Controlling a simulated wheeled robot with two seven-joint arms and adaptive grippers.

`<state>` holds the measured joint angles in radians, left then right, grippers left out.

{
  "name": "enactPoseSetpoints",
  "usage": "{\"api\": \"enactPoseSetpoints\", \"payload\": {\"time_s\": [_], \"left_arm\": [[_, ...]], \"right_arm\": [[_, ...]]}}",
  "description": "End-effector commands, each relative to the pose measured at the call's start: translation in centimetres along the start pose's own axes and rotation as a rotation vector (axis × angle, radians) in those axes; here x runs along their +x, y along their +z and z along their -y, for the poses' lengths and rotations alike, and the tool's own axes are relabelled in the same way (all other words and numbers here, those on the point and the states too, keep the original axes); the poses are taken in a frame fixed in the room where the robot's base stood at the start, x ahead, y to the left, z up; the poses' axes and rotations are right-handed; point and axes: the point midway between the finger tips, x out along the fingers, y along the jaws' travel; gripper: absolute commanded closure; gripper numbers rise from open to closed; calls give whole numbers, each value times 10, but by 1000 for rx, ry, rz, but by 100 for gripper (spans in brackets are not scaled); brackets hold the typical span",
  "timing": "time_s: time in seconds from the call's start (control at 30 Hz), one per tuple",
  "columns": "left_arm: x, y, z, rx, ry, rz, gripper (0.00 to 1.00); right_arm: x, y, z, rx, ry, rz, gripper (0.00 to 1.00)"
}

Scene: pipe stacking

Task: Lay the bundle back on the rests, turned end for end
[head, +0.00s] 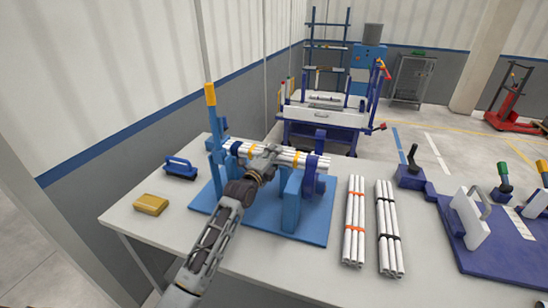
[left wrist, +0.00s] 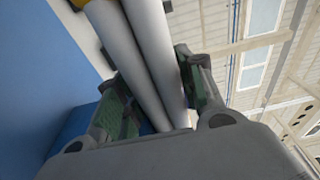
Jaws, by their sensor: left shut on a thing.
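The bundle of white pipes with yellow bands (head: 286,156) lies level across the tops of the blue rests (head: 291,203) on a blue base plate (head: 262,216). I cannot tell whether it touches both rests. My left gripper (head: 266,158) reaches from the front and is shut around the bundle's middle, between the yellow bands. In the left wrist view, the white pipes (left wrist: 153,52) run between the two green-padded fingers (left wrist: 157,105), with a bit of yellow at the top edge. My right gripper is not in view.
A blue post with a yellow top (head: 210,97) rises at the plate's left. A yellow block (head: 151,204) and a blue-handled tool (head: 180,168) lie left. Bundles with orange (head: 354,222) and black (head: 389,228) bands lie right. A purple fixture board (head: 490,245) stands far right.

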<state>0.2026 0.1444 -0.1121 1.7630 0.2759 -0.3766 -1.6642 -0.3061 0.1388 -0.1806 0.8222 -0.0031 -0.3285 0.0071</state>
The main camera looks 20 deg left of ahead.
Motion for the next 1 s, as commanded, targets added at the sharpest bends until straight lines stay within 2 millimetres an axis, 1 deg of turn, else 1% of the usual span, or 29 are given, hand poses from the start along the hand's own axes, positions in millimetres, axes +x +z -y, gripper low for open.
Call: {"api": "enactPoseSetpoints", "payload": {"time_s": [0.2, 0.37, 0.4, 0.53, 0.57, 1.0], "left_arm": [[0, 0, 2, 0, -4, 0, 97], [0, 0, 0, 0, -3, 0, 97], [0, 0, -2, 0, -1, 0, 59], [0, 0, -2, 0, -1, 0, 43], [0, 0, -2, 0, -1, 0, 40], [0, 0, 1, 0, -1, 0, 40]], "right_arm": [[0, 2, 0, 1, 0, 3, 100], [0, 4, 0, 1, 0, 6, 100], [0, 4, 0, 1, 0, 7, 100], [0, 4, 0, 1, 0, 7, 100], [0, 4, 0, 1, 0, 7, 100], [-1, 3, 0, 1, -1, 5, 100]]}}
